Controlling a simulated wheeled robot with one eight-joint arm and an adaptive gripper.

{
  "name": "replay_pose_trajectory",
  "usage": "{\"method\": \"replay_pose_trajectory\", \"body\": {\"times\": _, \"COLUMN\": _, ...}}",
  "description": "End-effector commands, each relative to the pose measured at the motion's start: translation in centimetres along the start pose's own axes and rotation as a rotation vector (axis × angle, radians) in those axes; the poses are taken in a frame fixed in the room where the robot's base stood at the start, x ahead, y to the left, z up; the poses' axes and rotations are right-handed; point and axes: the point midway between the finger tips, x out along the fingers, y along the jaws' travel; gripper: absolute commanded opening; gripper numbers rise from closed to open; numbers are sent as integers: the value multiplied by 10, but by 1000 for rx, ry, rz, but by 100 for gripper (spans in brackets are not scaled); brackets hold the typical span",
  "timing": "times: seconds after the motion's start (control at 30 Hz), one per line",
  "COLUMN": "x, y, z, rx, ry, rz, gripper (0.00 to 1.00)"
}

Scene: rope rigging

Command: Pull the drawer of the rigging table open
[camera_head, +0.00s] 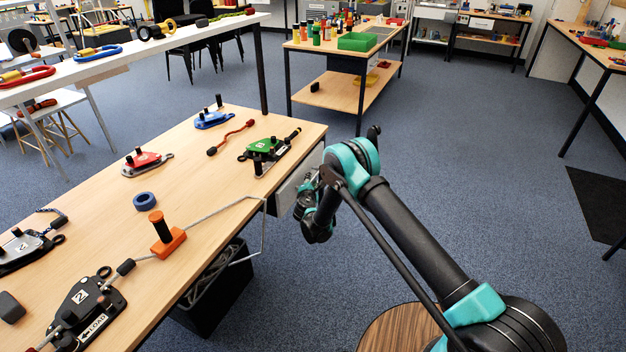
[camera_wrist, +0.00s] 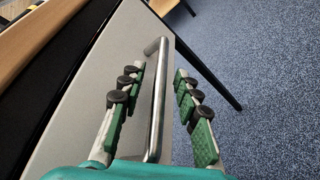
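The rigging table (camera_head: 205,190) has a light wooden top and stands on the left in the head view. Its pale grey drawer front (camera_head: 284,197) is under the right edge, partly hidden by my arm; it also fills the left middle of the wrist view (camera_wrist: 92,100). A metal bar handle (camera_wrist: 156,100) runs along the drawer front. My gripper (camera_wrist: 159,76) is open, with its green-padded fingers on either side of the handle. A gap shows between the handle and the right finger; the left finger is close to it, and contact is unclear.
On the table lie a green device (camera_head: 267,148), an orange block with a post (camera_head: 166,236), a blue ring (camera_head: 144,201) and a grey rope (camera_head: 215,212) that hangs over the right edge. A black bin (camera_head: 215,300) stands below. The blue floor (camera_head: 480,150) to the right is clear.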

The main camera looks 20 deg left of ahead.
Motion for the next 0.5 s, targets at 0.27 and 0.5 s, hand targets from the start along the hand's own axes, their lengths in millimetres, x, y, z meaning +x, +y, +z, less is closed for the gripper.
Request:
{"method": "replay_pose_trajectory", "body": {"times": 0.27, "x": 0, "y": 0, "z": 0, "rx": 0, "ry": 0, "rz": 0, "gripper": 9}}
{"method": "replay_pose_trajectory", "body": {"times": 0.5, "x": 0, "y": 0, "z": 0, "rx": 0, "ry": 0, "rz": 0, "gripper": 0}}
